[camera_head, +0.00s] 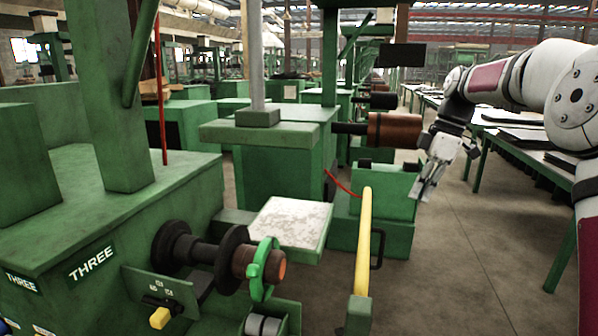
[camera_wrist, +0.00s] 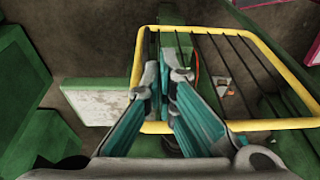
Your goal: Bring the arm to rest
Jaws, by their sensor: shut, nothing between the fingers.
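My arm (camera_head: 490,80) reaches in from the right in the head view, bent downward at the wrist. My gripper (camera_head: 427,190) hangs at its end, pointing down beside a green machine part (camera_head: 385,195). In the wrist view my gripper (camera_wrist: 172,75) has its teal-padded fingers close together at the tips, with nothing held between them. Below it in that view is a yellow frame (camera_wrist: 290,122) with dark bars; it appears apart from the fingers.
A machine labelled THREE (camera_head: 92,262) has a spindle with a brown sleeve (camera_head: 243,262) and a green ring (camera_head: 262,270). A larger brown roll (camera_head: 393,130) is behind. A white-topped plate (camera_head: 290,222) and yellow bar (camera_head: 364,230) stand centrally. Open floor (camera_head: 470,265) lies right, before tables (camera_head: 545,165).

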